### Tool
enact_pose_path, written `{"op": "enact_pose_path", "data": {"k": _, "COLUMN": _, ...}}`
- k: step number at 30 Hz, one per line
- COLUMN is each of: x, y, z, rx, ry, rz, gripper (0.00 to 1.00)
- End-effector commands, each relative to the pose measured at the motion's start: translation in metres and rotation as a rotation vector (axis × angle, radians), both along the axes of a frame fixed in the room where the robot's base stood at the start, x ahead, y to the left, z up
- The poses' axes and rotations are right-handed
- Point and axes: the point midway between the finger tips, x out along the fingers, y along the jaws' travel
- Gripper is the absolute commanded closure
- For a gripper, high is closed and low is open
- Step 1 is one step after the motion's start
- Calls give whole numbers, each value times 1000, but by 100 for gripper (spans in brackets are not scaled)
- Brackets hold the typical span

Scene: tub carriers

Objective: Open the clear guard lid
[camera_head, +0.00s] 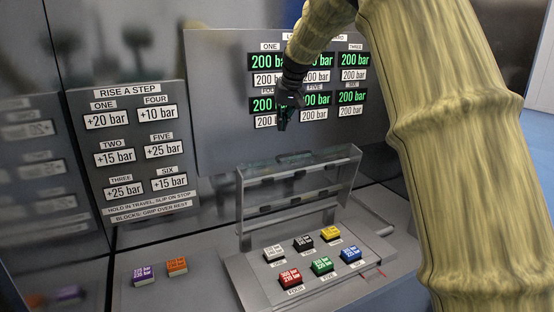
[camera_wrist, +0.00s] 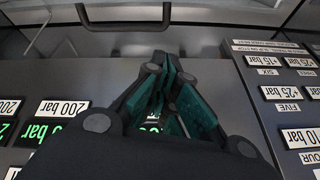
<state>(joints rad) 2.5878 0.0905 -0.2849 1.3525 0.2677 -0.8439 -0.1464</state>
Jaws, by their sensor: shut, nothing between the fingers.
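The clear guard lid (camera_head: 240,205) stands raised, close to upright, at the back of the button box (camera_head: 245,285) in the head view. Its see-through pane has a pale frame and cross bars. Several coloured buttons, white, black, yellow, red, green and blue, lie uncovered in front of it. My gripper (camera_head: 283,124) is above the lid's top edge, in front of the display board, and looks apart from the lid. In the wrist view my gripper (camera_wrist: 164,62) has its fingers together with nothing between them. A dark bar crosses beyond the fingers; I cannot tell whether it belongs to the lid.
The display board (camera_head: 218,130) behind shows several 200 bar readings. The step panel (camera_head: 85,150) stands on the left. A purple block (camera_head: 144,275) and an orange block (camera_head: 177,266) sit on the grey counter (camera_head: 190,297). My arm fills the right side.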

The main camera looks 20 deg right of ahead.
Motion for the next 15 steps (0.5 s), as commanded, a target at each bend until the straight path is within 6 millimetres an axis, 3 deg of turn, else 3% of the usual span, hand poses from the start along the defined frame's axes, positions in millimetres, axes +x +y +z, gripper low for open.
{"op": "enact_pose_path", "data": {"k": 6, "x": -14, "y": 16, "z": 1, "rx": -106, "ry": -102, "rz": 193, "gripper": 100}}
{"op": "enact_pose_path", "data": {"k": 15, "x": -12, "y": 20, "z": -2, "rx": -140, "ry": -126, "rz": 243, "gripper": 100}}
